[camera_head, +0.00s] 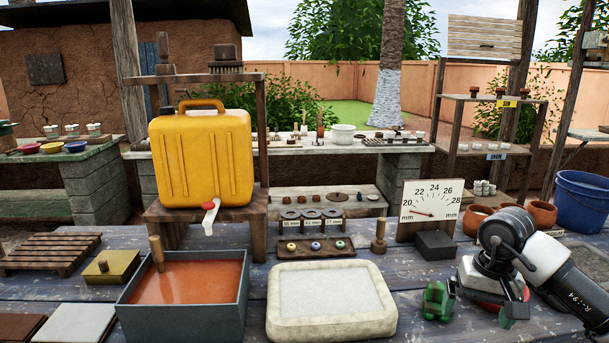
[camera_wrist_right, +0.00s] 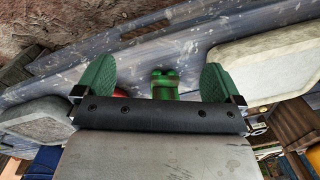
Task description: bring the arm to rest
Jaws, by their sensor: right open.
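My right gripper (camera_head: 479,308) is low over the right front of the blue table in the head view, its arm coming in from the right. In the right wrist view its two green fingers stand wide apart, and the gripper (camera_wrist_right: 157,72) is open with nothing clamped. A small green object (camera_wrist_right: 164,84) shows between the fingers there, seemingly on the table beyond them; I cannot tell whether it touches them. A green lumpy shape (camera_head: 437,302) shows at the gripper's left side in the head view. My left gripper is not in view.
A cream-rimmed slab (camera_head: 330,328) lies left of the gripper, with a grey tub of orange liquid (camera_head: 190,280) further left. A dial gauge board (camera_head: 433,201), dark block (camera_head: 435,245), clay pots (camera_head: 541,214) and blue bucket (camera_head: 584,200) stand behind. A red-rimmed item is partly hidden beneath the gripper.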

